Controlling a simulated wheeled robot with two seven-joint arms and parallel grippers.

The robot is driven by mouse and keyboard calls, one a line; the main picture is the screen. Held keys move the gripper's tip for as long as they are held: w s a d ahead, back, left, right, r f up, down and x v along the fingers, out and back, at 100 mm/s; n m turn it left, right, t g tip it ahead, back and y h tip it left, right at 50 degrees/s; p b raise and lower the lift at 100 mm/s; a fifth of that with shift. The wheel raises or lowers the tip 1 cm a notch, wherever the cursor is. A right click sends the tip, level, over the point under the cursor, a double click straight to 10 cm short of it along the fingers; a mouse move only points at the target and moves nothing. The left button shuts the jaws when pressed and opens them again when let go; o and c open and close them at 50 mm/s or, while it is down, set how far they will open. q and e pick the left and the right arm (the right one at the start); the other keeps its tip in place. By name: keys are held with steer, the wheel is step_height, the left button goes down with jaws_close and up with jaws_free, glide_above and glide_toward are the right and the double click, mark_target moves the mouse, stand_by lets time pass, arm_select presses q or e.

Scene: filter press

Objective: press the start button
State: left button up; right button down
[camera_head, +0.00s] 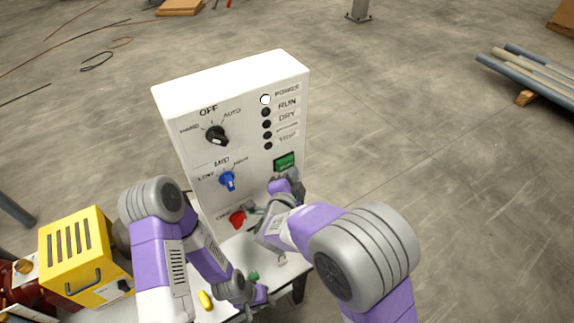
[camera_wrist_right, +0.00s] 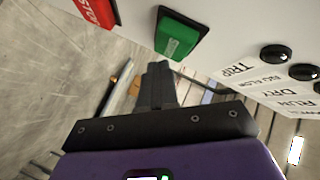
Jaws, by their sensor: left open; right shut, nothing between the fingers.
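The green start button (camera_head: 285,162) is on the right side of the white control panel (camera_head: 185,105), below the column of lamps. It also shows in the right wrist view (camera_wrist_right: 181,36), with the red STOP button (camera_wrist_right: 98,9) to its left. My right gripper (camera_head: 284,186) is shut and empty, just below the green button. In the right wrist view its fingertips (camera_wrist_right: 159,70) point toward the button's lower edge; whether they touch it I cannot tell. My left gripper (camera_head: 260,294) is open and empty, low in front of the panel.
The panel carries a black knob (camera_head: 217,136), a blue knob (camera_head: 228,181) and a red knob (camera_head: 237,219). The top lamp (camera_head: 265,99) is white; the lamps below are dark. A yellow box (camera_head: 78,250) stands at left. A small yellow piece (camera_head: 205,300) lies near my left arm.

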steer(key=shift+w+a, duration=0.15)
steer(key=shift+w, duration=0.1)
steer(key=shift+w+a, duration=0.35)
steer(key=shift+w, duration=0.15)
stand_by(0.8)
steer(key=shift+s, duration=0.15)
stand_by(0.3)
steer(key=shift+s+d+b, duration=0.4)
steer(key=shift+s+d, duration=0.15)
steer(key=shift+s, duration=0.15)
steer(key=s+d, duration=0.1)
steer(key=s, duration=0.1)
steer(key=s+d+b, duration=0.1)
steer(key=s+d, duration=0.1)
stand_by(0.3)
stand_by(0.6)
